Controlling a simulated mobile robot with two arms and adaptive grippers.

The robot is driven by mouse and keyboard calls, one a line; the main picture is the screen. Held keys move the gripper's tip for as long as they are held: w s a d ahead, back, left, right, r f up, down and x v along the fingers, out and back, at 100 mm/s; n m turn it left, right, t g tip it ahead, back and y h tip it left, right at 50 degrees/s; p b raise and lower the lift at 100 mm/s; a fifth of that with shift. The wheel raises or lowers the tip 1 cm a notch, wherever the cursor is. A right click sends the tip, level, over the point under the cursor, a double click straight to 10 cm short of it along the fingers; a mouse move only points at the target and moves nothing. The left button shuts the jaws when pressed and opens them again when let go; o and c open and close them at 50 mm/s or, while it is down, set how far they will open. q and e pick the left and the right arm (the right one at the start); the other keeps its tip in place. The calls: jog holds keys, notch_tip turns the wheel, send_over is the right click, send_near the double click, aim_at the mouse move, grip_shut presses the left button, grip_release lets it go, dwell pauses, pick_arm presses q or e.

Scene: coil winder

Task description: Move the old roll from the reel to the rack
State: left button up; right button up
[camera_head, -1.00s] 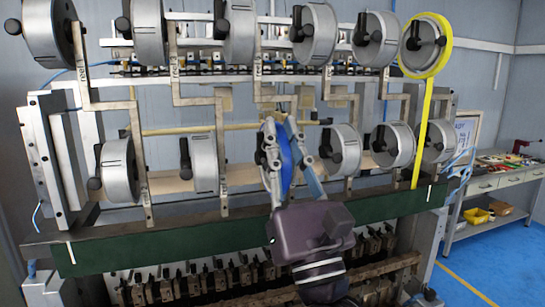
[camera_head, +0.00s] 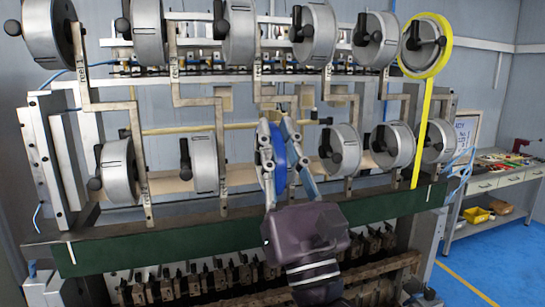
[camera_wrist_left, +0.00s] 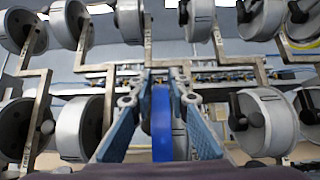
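A blue roll (camera_head: 279,158) stands upright on a grey reel in the middle of the machine's lower row. My left gripper (camera_head: 278,130) has one finger on each side of the blue roll. In the left wrist view the blue roll (camera_wrist_left: 161,125) stands between the two fingers (camera_wrist_left: 161,100), with gaps on both sides, so the gripper is open around it. The fingers and roll hide most of this reel. A yellow roll (camera_head: 443,57) is on the upper right reel, its strip hanging down. My right gripper is not in view. I cannot make out a rack for certain.
Grey reels with black handles stand close on both sides, such as one on the right (camera_head: 345,148) and one on the left (camera_head: 204,163). A green beam (camera_head: 160,244) runs below. A workbench (camera_head: 500,182) with tools and a yellow bin (camera_head: 478,216) stands at the right.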

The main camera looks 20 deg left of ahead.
pick_arm(q)
jog(key=shift+w+f, duration=0.1)
dwell(0.7)
jog(key=shift+c, duration=0.4)
grip_shut()
dwell(0.5)
jog(key=shift+a, duration=0.15)
jog(key=shift+s+a+p, duration=0.45)
jog(key=shift+s+a, duration=0.25)
jog(key=shift+a, duration=0.25)
jog(key=shift+s+a+p, duration=0.4)
jog(key=shift+s+a, duration=0.25)
jog(key=shift+a, duration=0.3)
